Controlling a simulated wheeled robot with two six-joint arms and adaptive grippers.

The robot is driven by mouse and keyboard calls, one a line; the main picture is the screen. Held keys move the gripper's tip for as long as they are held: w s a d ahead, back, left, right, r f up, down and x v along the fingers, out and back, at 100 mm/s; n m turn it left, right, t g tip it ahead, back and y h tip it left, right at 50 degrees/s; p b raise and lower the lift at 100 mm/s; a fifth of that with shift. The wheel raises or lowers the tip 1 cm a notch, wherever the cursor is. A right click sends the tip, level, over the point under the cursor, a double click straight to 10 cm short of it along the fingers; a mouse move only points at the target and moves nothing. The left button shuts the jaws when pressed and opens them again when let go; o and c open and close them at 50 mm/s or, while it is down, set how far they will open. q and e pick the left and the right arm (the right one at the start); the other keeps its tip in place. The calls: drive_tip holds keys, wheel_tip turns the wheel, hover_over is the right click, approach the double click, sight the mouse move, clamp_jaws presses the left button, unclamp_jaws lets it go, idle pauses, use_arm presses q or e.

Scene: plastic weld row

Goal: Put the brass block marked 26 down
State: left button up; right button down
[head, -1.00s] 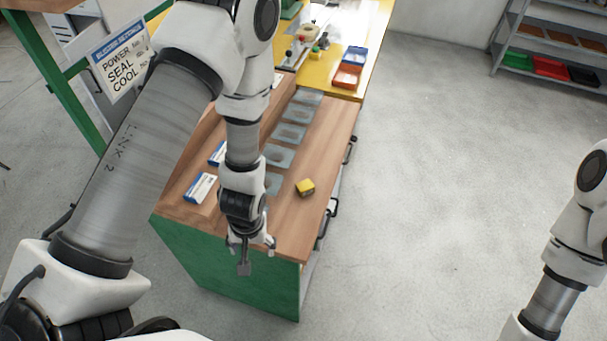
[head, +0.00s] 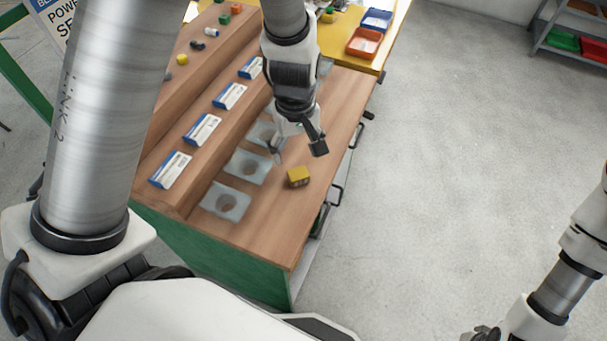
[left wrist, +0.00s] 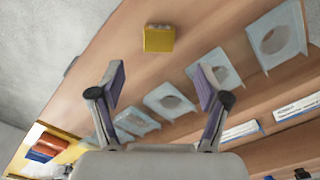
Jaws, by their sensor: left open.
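The brass block (head: 299,178) is a small yellow block resting on the wooden bench top, to the right of the grey plates; I cannot read its mark. It also shows in the left wrist view (left wrist: 158,39), beyond the fingertips. My left gripper (head: 298,150) is open and empty, above the bench and just behind the block in the head view. Its spread fingers (left wrist: 163,85) are clear of the block in the left wrist view. My right arm is at the lower right, and its gripper (head: 485,333) is only partly visible at the bottom edge.
Several grey plates with round holes (head: 213,196) lie in a row on the bench. Blue-and-white labels (head: 171,170) stand along a ledge on the left, with small coloured parts behind. Orange (head: 363,43) and blue (head: 377,20) bins sit on the yellow table. Bare wood surrounds the block.

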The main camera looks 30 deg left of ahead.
sight(297, 172)
use_arm(q)
drive_tip(key=f, duration=0.1)
drive_tip(key=w+f, duration=0.1)
drive_tip(key=f, duration=0.2)
drive_tip(key=f+b, duration=0.1)
drive_tip(key=f, duration=0.3)
drive_tip(key=shift+s+a, duration=0.1)
drive_tip(key=shift+s, duration=0.25)
drive_tip(key=shift+w+f, duration=0.2)
drive_tip(key=shift+f, duration=0.15)
drive_tip(key=shift+s+r, duration=0.1)
drive_tip(key=c, duration=0.5)
clamp_jaws()
use_arm(e)
drive_tip(key=shift+w+f, duration=0.15)
drive_tip(key=shift+f, duration=0.4)
drive_tip(key=shift+w+f, duration=0.15)
drive_tip(key=shift+f, duration=0.4)
